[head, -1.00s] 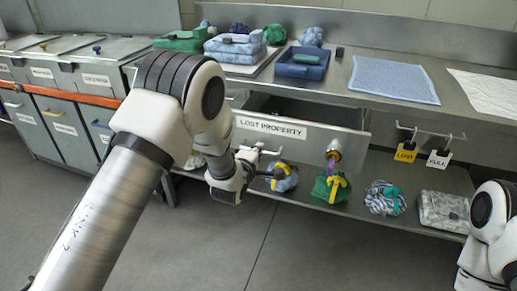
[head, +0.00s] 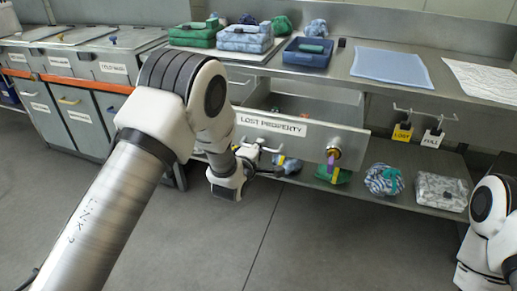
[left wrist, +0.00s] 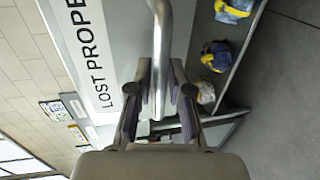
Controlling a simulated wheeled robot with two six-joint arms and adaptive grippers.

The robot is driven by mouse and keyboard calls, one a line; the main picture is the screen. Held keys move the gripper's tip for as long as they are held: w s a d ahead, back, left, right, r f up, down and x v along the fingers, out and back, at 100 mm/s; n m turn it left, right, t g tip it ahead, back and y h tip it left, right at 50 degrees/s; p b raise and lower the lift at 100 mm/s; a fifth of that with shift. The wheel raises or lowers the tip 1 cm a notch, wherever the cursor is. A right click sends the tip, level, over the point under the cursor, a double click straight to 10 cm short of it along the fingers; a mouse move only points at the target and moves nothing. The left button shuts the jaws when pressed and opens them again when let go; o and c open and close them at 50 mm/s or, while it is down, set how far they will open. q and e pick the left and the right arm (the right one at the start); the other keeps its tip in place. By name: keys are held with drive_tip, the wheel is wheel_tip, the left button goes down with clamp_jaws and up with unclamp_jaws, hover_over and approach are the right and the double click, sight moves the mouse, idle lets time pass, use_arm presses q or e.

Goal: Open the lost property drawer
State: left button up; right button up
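The lost property drawer (head: 348,138) is pulled out below the steel counter. Its grey front carries a LOST PROPERTY label (head: 271,124), and part of its dark inside shows above the front, with small coloured items in it. The bar handle (left wrist: 161,25) stands out from the front. My left gripper (left wrist: 160,75) has its two fingers on either side of this bar and appears closed on it. In the head view, the left gripper (head: 252,162) is at the left part of the drawer front, partly hidden by its wrist. My right gripper is out of view; only its arm shows at the right edge.
On the counter are folded towels (head: 245,37), a blue tray (head: 306,54) and a blue mat (head: 390,66). Bundled bags (head: 384,180) lie on the low shelf. Grey floor (head: 300,245) in front is clear.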

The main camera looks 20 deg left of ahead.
use_arm(q)
drive_tip(key=shift+o, duration=0.4)
drive_tip(key=v, duration=1.2)
